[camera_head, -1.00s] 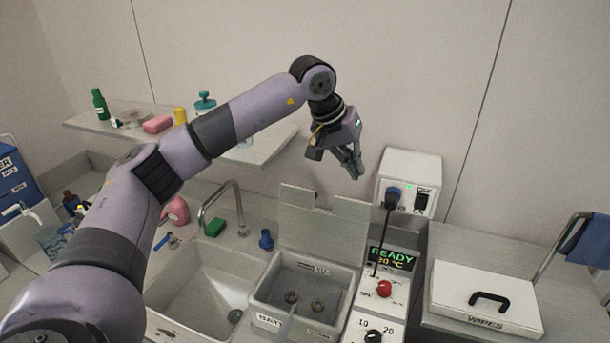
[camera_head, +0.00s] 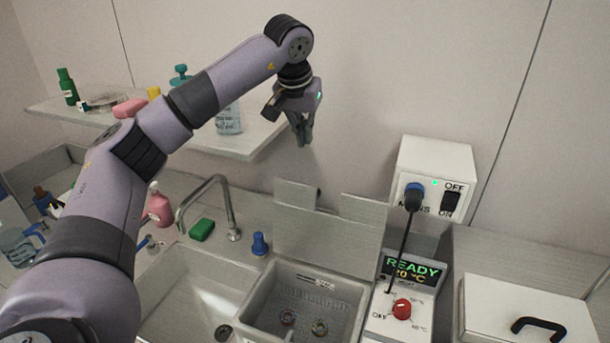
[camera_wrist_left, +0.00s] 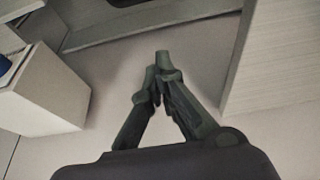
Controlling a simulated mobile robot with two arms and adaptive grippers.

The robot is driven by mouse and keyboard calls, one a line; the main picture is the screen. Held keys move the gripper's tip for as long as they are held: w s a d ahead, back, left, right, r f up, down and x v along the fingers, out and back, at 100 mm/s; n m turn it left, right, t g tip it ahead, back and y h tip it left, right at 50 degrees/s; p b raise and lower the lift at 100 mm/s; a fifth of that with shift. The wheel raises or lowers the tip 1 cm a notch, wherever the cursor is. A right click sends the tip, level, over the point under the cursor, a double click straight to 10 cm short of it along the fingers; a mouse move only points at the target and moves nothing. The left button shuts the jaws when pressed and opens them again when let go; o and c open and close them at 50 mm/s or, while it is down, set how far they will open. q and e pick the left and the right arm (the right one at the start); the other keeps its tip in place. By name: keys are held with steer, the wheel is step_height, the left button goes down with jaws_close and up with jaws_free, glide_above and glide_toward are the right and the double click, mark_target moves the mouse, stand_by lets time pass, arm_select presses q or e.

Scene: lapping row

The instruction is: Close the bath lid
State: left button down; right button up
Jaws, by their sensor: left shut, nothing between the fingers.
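The bath (camera_head: 262,318) is a grey square basin in the counter. Several small round parts sit inside it. Its lid (camera_head: 325,240) is a grey panel with a notch in its top edge, standing upright at the back of the bath, so the bath is open. My left gripper (camera_head: 302,138) is shut and empty, high above and behind the lid, in front of the wall. The left wrist view shows its fingers (camera_wrist_left: 160,75) together with nothing between them. My right gripper is not in view.
Right of the bath is a control panel (camera_head: 425,296) reading READY with a red knob (camera_head: 402,309). Above it is a white mains box (camera_head: 432,160) with a hanging cable. A shelf (camera_head: 235,146) is near my left gripper. A sink (camera_head: 190,300) and tap (camera_head: 222,190) are left.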

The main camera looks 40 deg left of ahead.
arm_select(q)
step_height(320, 180, down, 10)
steer(key=p, duration=0.5)
steer(key=shift+s+r, duration=0.15)
steer(key=shift+s, duration=0.05)
steer(key=shift+w, duration=0.15)
